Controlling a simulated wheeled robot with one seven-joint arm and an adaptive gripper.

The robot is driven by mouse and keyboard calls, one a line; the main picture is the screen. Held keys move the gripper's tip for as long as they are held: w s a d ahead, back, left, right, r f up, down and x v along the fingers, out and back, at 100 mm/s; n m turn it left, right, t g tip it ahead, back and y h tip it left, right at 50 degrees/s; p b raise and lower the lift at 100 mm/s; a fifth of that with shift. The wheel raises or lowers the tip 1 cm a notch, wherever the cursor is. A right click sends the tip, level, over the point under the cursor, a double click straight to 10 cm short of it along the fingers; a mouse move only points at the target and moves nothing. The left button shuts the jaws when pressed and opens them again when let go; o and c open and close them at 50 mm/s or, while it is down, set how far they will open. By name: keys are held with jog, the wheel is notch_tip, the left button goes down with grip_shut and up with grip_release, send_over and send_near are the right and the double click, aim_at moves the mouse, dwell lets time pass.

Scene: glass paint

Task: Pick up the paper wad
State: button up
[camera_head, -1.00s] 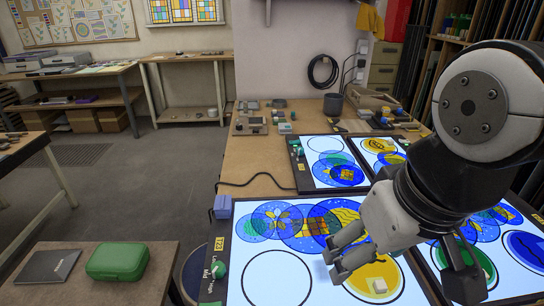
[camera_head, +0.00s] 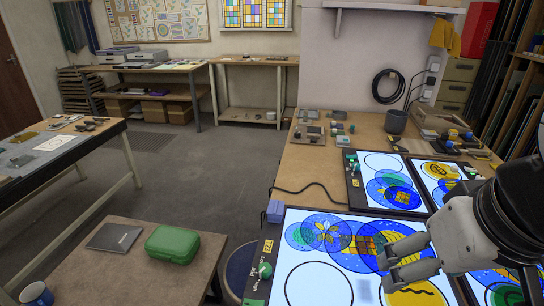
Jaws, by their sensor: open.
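My gripper (camera_head: 385,273) is at the lower right, over the large lit panel (camera_head: 285,215), with its two grey fingers apart and pointing left. I see nothing held between the fingers. A yellow disc (camera_head: 420,297) with dark markings lies on the panel just below the fingers. I cannot make out the paper wad now; my gripper or the bottom edge of the picture may hide it. A small pale lump showed on the yellow disc in the earlier frame, too small to name surely.
Smaller lit panels (camera_head: 376,162) lie further back on the workbench (camera_head: 310,165). A small blue block (camera_head: 275,211) sits at the large panel's corner. A green case (camera_head: 172,244) and a mug (camera_head: 36,293) stand on a low table (camera_head: 130,265) at left. Open floor lies behind it.

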jog(key=shift+o, duration=0.5)
jog(key=m+g+b, duration=0.2)
jog(key=m+g, duration=0.2)
jog(key=m, duration=1.6)
send_over(276, 207)
jog(key=f, duration=1.7)
jog(key=shift+s+d+f, duration=0.15)
jog(key=shift+d+f, duration=0.05)
jog(key=shift+d, duration=0.05)
jog(key=shift+a+f, duration=0.15)
jog(key=shift+f, duration=1.2)
jog(key=shift+a+f, duration=0.1)
jog(key=shift+f, duration=1.2)
